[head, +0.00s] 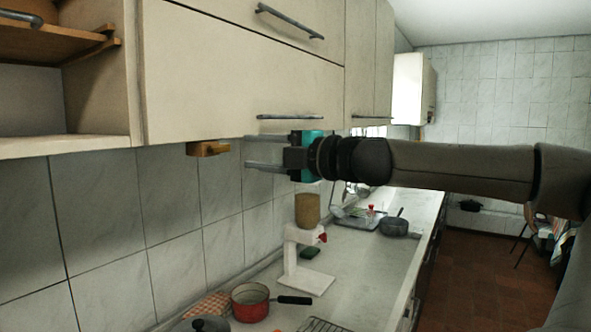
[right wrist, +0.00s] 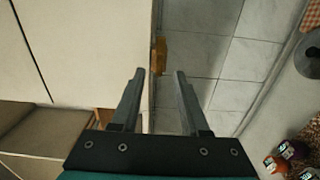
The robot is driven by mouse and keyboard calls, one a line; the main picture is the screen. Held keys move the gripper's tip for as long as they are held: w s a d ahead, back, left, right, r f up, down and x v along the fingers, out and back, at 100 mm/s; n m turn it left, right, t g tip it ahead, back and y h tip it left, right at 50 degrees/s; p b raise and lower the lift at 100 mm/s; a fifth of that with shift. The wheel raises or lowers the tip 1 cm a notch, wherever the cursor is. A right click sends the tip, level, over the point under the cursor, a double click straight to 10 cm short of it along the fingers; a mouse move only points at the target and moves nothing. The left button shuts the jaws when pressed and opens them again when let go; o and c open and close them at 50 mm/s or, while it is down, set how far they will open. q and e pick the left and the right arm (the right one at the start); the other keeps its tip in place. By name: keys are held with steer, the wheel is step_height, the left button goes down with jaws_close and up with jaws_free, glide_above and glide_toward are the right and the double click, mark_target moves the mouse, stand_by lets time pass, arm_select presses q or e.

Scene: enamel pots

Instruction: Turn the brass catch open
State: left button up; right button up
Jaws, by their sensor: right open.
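The brass catch (head: 207,149) is a small yellow-brown block under the lower edge of the cream wall cabinet (head: 240,80), against the tiles. My right gripper (head: 247,153) is open and empty to the right of the catch, its two fingers pointing left toward it. A gap shows between the fingertips and the catch. In the right wrist view the catch (right wrist: 158,55) appears ahead of the open fingers, roughly in line with the space between them. My left gripper is not in view.
The cabinet front has metal bar handles (head: 290,117). An open shelf (head: 70,145) is at the left. On the counter below stand a red pot (head: 250,301), a white stand (head: 302,262) with a brown top and a grey pan (head: 394,227). The tiled wall (head: 100,190) behind is bare.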

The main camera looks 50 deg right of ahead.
steer(key=s+b, duration=0.2)
steer(key=s, duration=0.6)
steer(key=shift+d, duration=0.3)
stand_by(0.3)
